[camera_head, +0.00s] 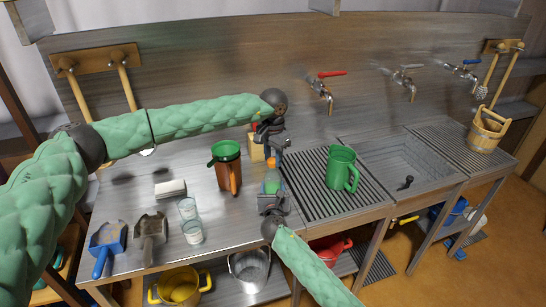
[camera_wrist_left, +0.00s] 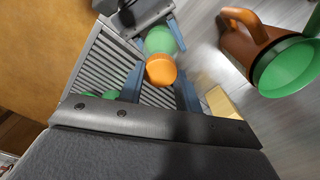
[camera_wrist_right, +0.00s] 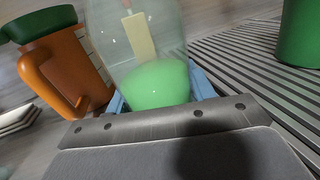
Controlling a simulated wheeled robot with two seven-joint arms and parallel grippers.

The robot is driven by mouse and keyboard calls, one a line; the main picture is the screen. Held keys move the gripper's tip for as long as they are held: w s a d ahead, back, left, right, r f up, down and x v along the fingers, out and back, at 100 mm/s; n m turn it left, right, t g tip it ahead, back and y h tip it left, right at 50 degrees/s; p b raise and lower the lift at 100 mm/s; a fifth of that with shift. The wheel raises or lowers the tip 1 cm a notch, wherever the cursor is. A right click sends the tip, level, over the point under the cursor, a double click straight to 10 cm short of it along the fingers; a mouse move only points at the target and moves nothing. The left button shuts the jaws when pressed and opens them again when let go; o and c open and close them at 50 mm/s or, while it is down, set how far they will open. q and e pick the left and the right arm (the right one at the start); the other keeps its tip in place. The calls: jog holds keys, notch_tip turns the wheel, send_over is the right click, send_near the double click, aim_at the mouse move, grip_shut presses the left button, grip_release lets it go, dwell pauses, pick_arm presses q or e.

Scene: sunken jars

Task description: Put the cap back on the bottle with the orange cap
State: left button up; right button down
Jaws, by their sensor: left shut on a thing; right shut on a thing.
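The clear bottle with green liquid (camera_head: 271,183) stands upright at the left edge of the ribbed drainboard. My right gripper (camera_head: 272,198) is shut around its lower part; the right wrist view shows the green liquid (camera_wrist_right: 158,86) between the fingers, with the bottle's top out of frame. The orange cap (camera_head: 271,162) is right above the bottle in the head view. My left gripper (camera_head: 272,150) points down from above and is shut on the cap, which shows between its fingers in the left wrist view (camera_wrist_left: 161,71). I cannot tell whether cap and bottle neck touch.
A brown pitcher with a green rim (camera_head: 228,168) stands close on the left, and a yellow block (camera_head: 256,148) behind. A green jug (camera_head: 341,168) stands on the drainboard to the right. Two glasses (camera_head: 191,232) and two scoops (camera_head: 108,240) are on the left counter.

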pick_arm(q)
jog(key=shift+w+a, duration=0.1)
jog(key=o, duration=0.9)
jog(key=shift+r, duration=2.25)
jog(key=shift+c, duration=0.2)
